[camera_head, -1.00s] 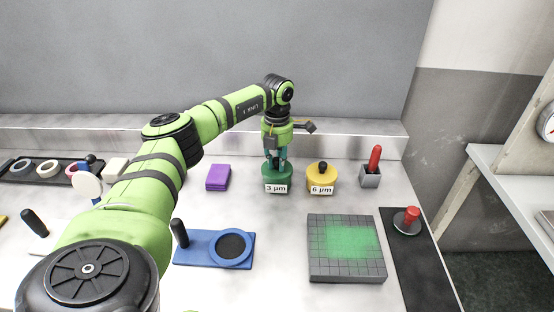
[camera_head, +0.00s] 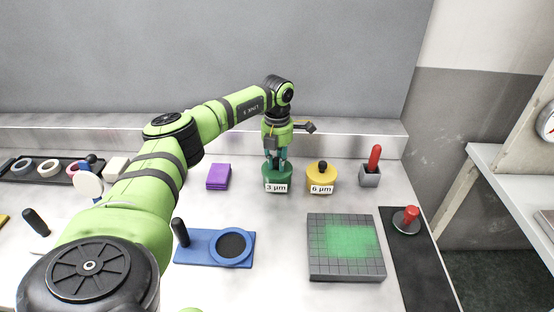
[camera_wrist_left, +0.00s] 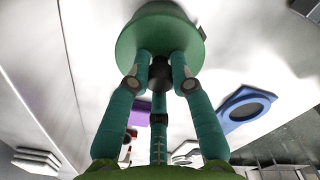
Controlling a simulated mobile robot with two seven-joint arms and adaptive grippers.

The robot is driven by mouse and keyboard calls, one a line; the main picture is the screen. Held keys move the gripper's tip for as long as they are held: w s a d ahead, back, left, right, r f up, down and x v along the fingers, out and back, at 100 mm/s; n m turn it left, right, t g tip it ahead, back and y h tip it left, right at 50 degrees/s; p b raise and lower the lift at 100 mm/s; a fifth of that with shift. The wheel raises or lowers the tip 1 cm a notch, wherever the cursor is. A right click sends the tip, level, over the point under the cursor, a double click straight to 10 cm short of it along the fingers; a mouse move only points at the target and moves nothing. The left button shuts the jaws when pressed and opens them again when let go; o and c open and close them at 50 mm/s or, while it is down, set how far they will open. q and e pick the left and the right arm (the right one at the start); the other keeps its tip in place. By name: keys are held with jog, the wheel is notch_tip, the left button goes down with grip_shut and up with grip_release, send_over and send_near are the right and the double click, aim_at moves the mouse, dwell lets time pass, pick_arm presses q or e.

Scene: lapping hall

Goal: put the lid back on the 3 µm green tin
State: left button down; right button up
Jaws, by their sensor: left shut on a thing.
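The green tin (camera_head: 277,180) with the "3 µm" label stands upright at the back of the bench. My left gripper (camera_head: 276,162) points straight down at its top. In the left wrist view its fingers (camera_wrist_left: 160,72) are shut around a black knob on a round green lid (camera_wrist_left: 148,32). In the head view the lid is at the tin's top, and I see no clear gap between them. The fingers partly hide the lid, so I cannot tell whether it is fully seated. My right gripper is not in view.
The yellow "6 µm" tin (camera_head: 321,180) stands close on the right, its black knob on top. A purple block (camera_head: 218,176) lies to the left. In front are a blue plate with a ring (camera_head: 203,251) and a grey gridded plate (camera_head: 346,268). A red-handled tool stands in a grey holder (camera_head: 370,178).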

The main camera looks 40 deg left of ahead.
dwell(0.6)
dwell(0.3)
pick_arm(q)
jog(key=c, duration=1)
grip_release()
jog(key=o, duration=0.5)
jog(key=shift+c, duration=0.2)
jog(key=shift+r+p, duration=0.1)
jog(key=shift+p, duration=0.25)
jog(key=shift+r+p, duration=2.95)
jog(key=shift+r, duration=0.45)
